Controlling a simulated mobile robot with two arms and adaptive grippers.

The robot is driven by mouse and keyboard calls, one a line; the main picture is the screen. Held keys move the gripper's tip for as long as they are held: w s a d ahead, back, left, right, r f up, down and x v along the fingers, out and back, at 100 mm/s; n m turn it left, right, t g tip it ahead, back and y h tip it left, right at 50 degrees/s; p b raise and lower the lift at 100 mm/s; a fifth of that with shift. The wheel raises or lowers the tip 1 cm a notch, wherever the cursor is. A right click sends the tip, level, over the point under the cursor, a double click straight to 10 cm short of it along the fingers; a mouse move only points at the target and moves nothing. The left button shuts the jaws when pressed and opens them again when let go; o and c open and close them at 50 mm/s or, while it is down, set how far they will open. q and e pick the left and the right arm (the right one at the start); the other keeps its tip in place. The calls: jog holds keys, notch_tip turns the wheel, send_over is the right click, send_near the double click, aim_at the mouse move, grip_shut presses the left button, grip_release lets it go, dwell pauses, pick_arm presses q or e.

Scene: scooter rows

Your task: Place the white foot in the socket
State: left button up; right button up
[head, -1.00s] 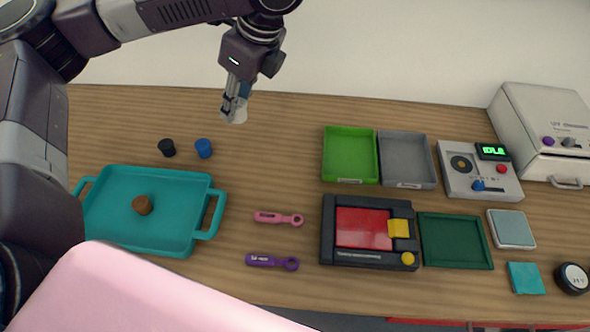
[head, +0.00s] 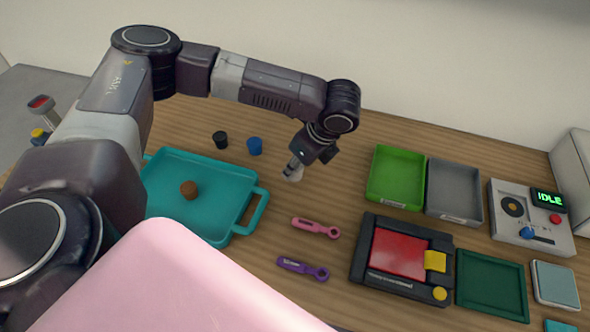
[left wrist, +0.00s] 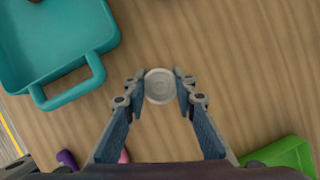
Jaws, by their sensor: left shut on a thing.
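The white foot (left wrist: 159,86) is a small pale round piece between the fingertips of my left gripper (left wrist: 159,88) in the left wrist view. In the head view my left gripper (head: 294,168) is shut on the white foot (head: 293,175), just right of the blue foot, at or close above the table; I cannot tell whether it touches the wood. A black foot (head: 220,140) and a blue foot (head: 255,146) stand on the table behind the teal tray. I cannot make out a socket with certainty. My right gripper is not in view.
A teal tray (head: 254,216) holds a brown round piece (head: 189,189). Pink (head: 316,228) and purple (head: 302,268) wrenches lie at the front. Green (head: 397,205) and grey (head: 453,218) bins, a black fixture (head: 366,273) with a red plate and a control box (head: 530,240) stand right.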

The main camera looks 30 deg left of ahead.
pick_arm(q)
jog(key=shift+f, duration=1.05)
jog(key=o, duration=1.1)
jog(key=shift+f, duration=0.1)
